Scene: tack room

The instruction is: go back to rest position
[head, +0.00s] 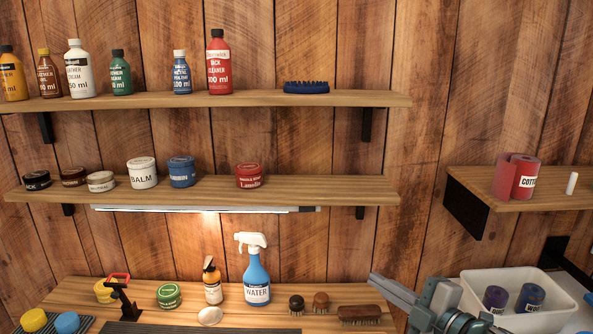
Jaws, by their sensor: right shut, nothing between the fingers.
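My right gripper (384,284) is at the lower right, grey, in front of the workbench and just left of the white bin. Its fingers point up and to the left, are shut, and have nothing between them. It appears clear of the bottles and brushes. My left gripper is not in view.
The workbench (345,293) holds a blue WATER spray bottle (257,279), brushes (360,315), tins and a black stand (122,299). Two wall shelves (350,99) hold bottles and jars; a side shelf (545,189) holds red rolls.

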